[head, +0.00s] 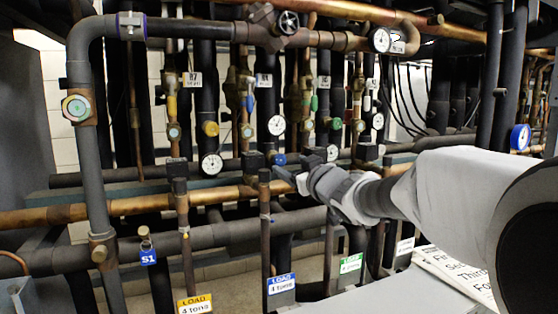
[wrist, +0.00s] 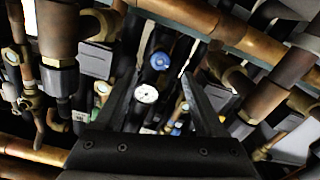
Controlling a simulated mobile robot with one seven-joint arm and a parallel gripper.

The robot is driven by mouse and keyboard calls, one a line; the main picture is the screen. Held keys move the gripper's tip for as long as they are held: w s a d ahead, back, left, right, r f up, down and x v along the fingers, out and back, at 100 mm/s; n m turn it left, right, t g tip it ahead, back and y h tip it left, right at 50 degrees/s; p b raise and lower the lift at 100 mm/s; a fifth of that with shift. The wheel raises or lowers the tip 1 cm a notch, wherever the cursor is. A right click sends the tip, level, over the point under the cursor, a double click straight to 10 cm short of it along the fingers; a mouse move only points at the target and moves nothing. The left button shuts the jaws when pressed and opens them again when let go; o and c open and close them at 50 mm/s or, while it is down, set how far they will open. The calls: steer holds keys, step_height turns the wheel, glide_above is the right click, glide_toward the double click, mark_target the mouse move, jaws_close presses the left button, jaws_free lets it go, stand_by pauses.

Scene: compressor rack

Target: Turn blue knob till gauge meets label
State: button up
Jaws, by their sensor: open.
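The blue knob (head: 279,160) sits among the pipes near the middle of the head view. In the wrist view a round blue knob (wrist: 160,61) shows between my finger tips, with a white-faced gauge (wrist: 147,94) just below it. My gripper (head: 288,174) is open, its fingers pointing at the pipes just below and right of the blue knob. I see no contact with the knob. A white-faced gauge (head: 277,125) is above the knob in the head view, and a small white label (head: 264,80) is higher on the pipe. Gauge readings and label print are too small to read.
A copper pipe (head: 130,205) and dark pipes run across below the knob. A yellow knob (head: 210,128) and a green knob (head: 336,123) are on neighbouring lines. Tags marked LOAD, including a blue one (head: 281,284), hang low in front. Pipes and valves crowd both sides of my gripper.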

mark_target(281, 160)
steer(key=x, duration=0.7)
steer(key=shift+p, duration=0.35)
jaws_close()
